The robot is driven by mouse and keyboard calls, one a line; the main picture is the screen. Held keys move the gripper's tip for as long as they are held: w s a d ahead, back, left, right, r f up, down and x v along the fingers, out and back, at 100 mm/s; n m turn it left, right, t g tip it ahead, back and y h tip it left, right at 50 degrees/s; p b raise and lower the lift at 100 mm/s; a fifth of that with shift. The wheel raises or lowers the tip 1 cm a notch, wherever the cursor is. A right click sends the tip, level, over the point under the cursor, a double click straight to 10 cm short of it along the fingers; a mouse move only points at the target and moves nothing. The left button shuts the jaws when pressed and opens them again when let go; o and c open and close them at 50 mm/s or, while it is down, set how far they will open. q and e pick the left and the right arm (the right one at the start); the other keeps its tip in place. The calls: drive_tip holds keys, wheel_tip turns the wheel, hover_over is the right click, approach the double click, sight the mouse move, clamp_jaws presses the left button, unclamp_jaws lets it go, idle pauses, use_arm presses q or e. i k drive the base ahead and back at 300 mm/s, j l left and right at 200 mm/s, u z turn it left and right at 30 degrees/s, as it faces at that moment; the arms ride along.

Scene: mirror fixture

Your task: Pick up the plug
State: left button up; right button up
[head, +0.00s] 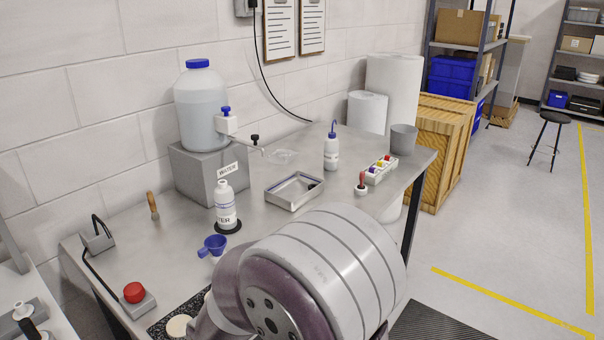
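I cannot tell for sure which object is the plug. A white-and-black piece (26,322) is at the lower left edge, partly cut off. One of my arms fills the bottom centre and hides part of the bench. Neither gripper's fingers show.
Open floor lies right.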

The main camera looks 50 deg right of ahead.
sight(361, 175)
drive_tip(key=l+u, duration=0.2)
drive_tip(key=l, duration=0.3)
drive_tip(key=l+u, duration=0.25)
drive_tip(key=l, duration=0.2)
drive_tip(key=k+l+u, duration=0.2)
drive_tip(key=l, duration=0.25)
drive_tip(key=l+u, duration=0.2)
drive_tip(key=l, duration=0.3)
drive_tip(key=k+l+u, duration=0.25)
drive_tip(key=l, duration=0.15)
drive_tip(key=i+l, duration=0.05)
drive_tip(key=i, duration=0.05)
